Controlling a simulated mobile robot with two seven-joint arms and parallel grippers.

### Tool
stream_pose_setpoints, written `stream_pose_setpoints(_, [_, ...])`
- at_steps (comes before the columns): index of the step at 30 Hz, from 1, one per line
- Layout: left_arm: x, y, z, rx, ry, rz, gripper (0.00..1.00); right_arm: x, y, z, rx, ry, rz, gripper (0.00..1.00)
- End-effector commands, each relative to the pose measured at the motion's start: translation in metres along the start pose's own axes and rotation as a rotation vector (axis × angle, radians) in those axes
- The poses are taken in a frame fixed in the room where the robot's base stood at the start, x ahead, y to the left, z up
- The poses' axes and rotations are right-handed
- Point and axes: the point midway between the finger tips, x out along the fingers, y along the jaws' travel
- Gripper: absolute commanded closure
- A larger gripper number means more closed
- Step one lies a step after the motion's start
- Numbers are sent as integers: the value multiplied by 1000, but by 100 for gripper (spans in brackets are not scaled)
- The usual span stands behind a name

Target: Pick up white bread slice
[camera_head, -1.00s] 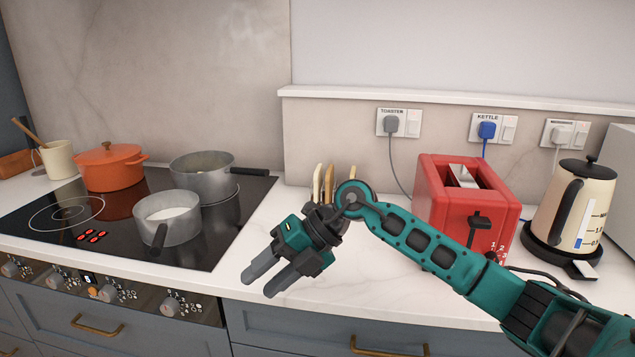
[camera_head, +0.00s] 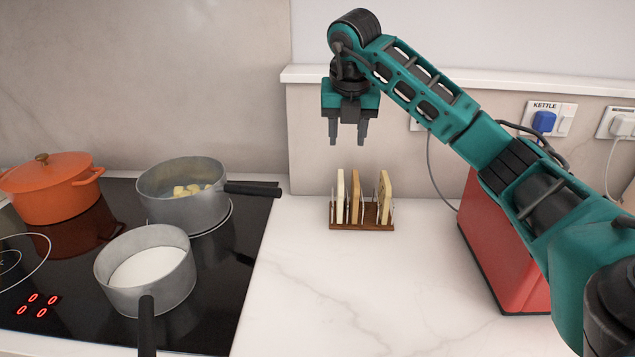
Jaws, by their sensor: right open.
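Bread slices stand upright in a small brown rack on the white counter. The palest, the white bread slice (camera_head: 341,196), is at the left of the rack (camera_head: 362,227). A browner slice (camera_head: 354,196) stands in the middle and a wider, speckled slice (camera_head: 384,197) at the right. My right gripper (camera_head: 347,142) is open and empty, pointing down above the rack. Its fingertips appear a little above the slices' tops, apart from them. My left gripper is not in view.
A hob at the left holds a grey pan with yellow pieces (camera_head: 187,191), a pan of white contents (camera_head: 148,268) and an orange pot (camera_head: 50,188). A red toaster (camera_head: 497,262) stands at right, partly behind my arm. The counter before the rack is clear.

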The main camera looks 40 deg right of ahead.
Motion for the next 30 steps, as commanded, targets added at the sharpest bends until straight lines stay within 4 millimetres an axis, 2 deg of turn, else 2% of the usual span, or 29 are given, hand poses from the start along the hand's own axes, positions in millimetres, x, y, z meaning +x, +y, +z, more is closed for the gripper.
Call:
stream_pose_setpoints(5, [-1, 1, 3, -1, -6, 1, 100, 8, 0, 0, 1, 1, -1, 56])
stream_pose_setpoints(15, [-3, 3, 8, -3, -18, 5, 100, 66, 0, 0, -1, 3, -1, 56])
stream_pose_setpoints(23, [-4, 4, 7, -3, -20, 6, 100, 87, 1, 0, -2, 2, 0, 56])
stream_pose_setpoints(30, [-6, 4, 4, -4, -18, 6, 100, 122, 1, 1, -2, 2, 1, 56])
